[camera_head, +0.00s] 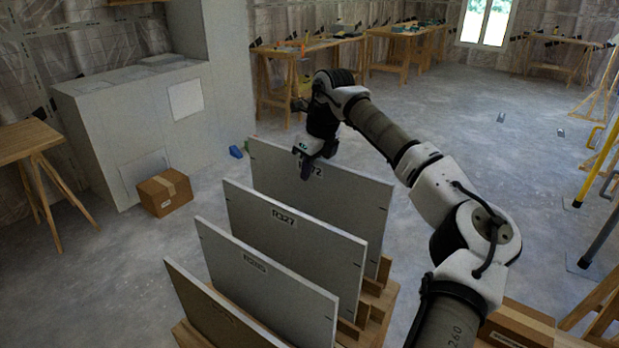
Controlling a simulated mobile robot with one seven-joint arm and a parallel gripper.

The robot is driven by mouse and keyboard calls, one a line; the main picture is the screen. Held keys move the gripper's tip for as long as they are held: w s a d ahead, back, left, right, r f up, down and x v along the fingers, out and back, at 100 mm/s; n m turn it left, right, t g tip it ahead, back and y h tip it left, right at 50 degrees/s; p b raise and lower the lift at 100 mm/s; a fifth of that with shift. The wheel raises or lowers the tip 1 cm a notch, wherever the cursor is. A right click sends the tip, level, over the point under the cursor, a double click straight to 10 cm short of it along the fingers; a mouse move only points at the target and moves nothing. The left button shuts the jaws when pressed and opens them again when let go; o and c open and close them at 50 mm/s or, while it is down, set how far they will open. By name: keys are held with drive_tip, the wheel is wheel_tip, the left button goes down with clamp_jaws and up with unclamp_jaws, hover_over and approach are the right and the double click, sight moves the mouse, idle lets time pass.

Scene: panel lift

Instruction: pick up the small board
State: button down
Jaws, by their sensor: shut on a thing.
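Several upright grey boards stand one behind another in a wooden rack (377,308). I cannot tell which is the small board by size alone.
A cardboard box (164,192) lies on the floor at left, beside a grey panelled block (135,115). Wooden workbenches (310,45) line the back wall. Another cardboard box (518,325) is at lower right. The floor (490,140) behind and right of the rack is mostly clear.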

wheel_tip(320, 180, up, 18)
drive_tip(key=shift+p, duration=0.3)
drive_tip(key=shift+r, duration=0.1)
idle(0.6)
